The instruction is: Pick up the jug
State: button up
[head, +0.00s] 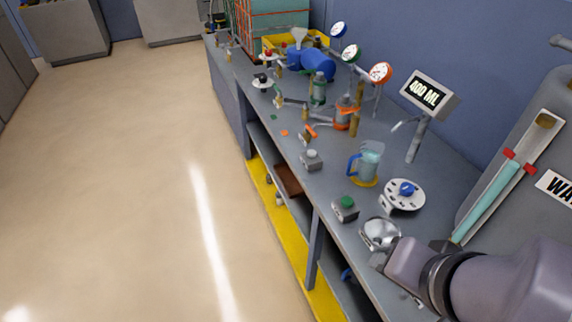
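The jug (369,164) is a see-through container with a blue handle on its left side, and it looks upright. My arm comes in from the lower right, and my gripper (381,262) is at the bench's near end, well apart from the jug and nearer the camera. The fingers are small and partly hidden by the wrist, so I cannot tell whether they are open.
A silver round dish (380,233) lies just beyond my gripper. The display (429,96) rises behind. The floor (120,180) at left is clear.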

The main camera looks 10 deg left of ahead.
aim_at(369, 156)
jog(key=z, duration=2.45)
jog(key=u, duration=2.55)
jog(key=i+j+z, duration=0.25)
jog(key=j+z, duration=0.2)
jog(key=i+j+z, duration=0.1)
jog(key=j+z, duration=0.85)
jog(key=j, duration=0.25)
jog(key=j+z, duration=0.45)
jog(key=j, duration=0.15)
